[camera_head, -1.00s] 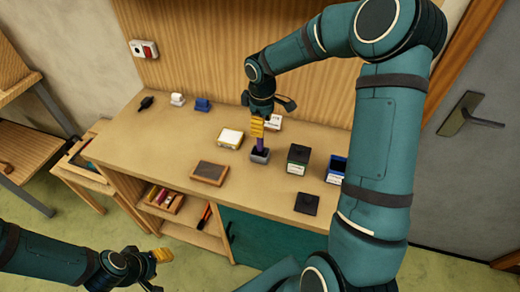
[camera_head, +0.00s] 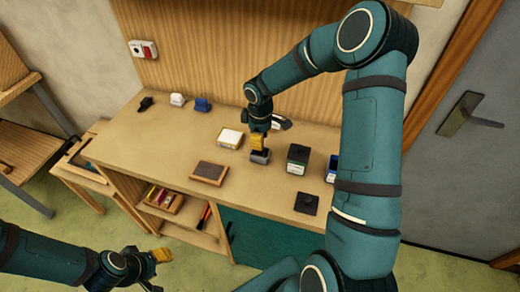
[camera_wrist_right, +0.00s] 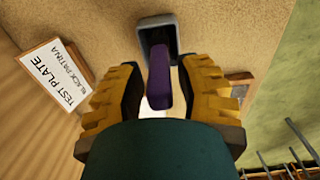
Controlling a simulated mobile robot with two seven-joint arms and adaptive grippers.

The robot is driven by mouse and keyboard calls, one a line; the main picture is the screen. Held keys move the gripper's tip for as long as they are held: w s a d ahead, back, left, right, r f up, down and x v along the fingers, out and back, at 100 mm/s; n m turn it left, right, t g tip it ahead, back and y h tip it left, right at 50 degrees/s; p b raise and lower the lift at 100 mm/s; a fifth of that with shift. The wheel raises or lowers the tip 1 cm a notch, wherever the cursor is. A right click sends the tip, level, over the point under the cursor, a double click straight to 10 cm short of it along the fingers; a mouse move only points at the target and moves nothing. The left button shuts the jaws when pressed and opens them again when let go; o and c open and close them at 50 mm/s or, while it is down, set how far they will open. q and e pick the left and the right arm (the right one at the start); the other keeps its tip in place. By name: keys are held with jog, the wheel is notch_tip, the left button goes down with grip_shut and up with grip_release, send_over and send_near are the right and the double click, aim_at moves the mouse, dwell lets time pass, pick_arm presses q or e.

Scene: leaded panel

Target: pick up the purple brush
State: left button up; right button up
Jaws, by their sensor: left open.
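The purple brush (camera_wrist_right: 160,78) stands in a small grey holder (camera_head: 260,156) on the workbench. In the right wrist view the brush shows between the yellow fingers of my right gripper (camera_wrist_right: 160,95), with gaps on both sides. The grey holder (camera_wrist_right: 158,35) shows beyond it. In the head view my right gripper (camera_head: 258,141) is low over the holder and hides the brush. My left gripper (camera_head: 158,262) is open and empty at the lower left, in front of and away from the bench.
A white test plate (camera_head: 230,138) and a dark framed slab (camera_head: 208,172) lie left of the holder. A black-topped box (camera_head: 298,158) and a blue-topped box (camera_head: 332,168) stand to its right. A black square (camera_head: 306,203) lies near the front edge. The bench's left part is mostly clear.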

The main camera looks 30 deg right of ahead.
grip_shut()
notch_tip(320, 180, up, 10)
jog(key=shift+r, duration=0.1)
dwell(0.5)
